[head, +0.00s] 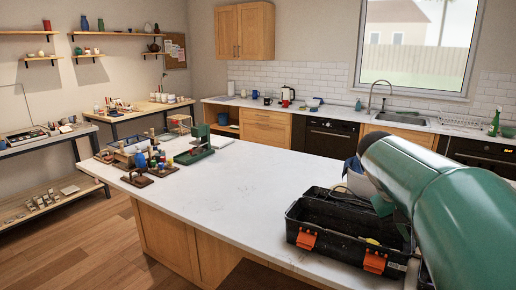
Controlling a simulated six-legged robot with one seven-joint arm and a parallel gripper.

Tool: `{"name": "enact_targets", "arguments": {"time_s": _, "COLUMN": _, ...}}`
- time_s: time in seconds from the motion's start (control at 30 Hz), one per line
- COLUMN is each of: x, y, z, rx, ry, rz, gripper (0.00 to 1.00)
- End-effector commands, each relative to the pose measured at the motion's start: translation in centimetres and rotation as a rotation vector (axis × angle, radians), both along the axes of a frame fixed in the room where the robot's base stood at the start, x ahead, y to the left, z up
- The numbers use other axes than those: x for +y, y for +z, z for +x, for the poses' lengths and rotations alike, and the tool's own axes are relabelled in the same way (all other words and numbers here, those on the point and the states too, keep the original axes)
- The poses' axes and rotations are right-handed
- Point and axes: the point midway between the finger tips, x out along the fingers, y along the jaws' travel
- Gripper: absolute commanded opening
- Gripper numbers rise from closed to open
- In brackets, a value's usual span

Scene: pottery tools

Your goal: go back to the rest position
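A green arm link of mine fills the right side of the head view, above the front right of the white island counter (240,190). My gripper is not in view, so its opening and anything it might hold cannot be seen. The link hides part of the counter's right side. A black open toolbox (300,215) with orange latches stands on the counter just left of the link.
Several small pottery tools and a green press-like device (196,145) stand at the counter's far left. A blue and white item (356,178) sits behind the toolbox. The counter's middle is clear. Workbenches (40,140) line the left wall; a sink (400,117) is behind.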

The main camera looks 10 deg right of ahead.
Motion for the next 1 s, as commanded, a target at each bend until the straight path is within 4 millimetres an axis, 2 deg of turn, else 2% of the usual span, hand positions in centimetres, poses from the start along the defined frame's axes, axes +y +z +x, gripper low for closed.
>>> {"name": "enact_targets", "arguments": {"time_s": 0.03, "x": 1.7, "y": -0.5, "z": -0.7, "rx": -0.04, "ry": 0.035, "rz": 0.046, "gripper": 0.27}}
{"name": "enact_targets", "arguments": {"time_s": 0.3, "x": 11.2, "y": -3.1, "z": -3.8, "rx": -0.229, "ry": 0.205, "rz": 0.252, "gripper": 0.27}}
{"name": "enact_targets", "arguments": {"time_s": 0.6, "x": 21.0, "y": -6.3, "z": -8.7, "rx": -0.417, "ry": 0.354, "rz": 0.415, "gripper": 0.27}}
{"name": "enact_targets", "arguments": {"time_s": 0.7, "x": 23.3, "y": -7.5, "z": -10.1, "rx": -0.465, "ry": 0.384, "rz": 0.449, "gripper": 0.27}}
{"name": "enact_targets", "arguments": {"time_s": 0.8, "x": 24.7, "y": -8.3, "z": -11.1, "rx": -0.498, "ry": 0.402, "rz": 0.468, "gripper": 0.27}}
{"name": "enact_targets", "arguments": {"time_s": 1.0, "x": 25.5, "y": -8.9, "z": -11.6, "rx": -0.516, "ry": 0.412, "rz": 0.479, "gripper": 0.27}}
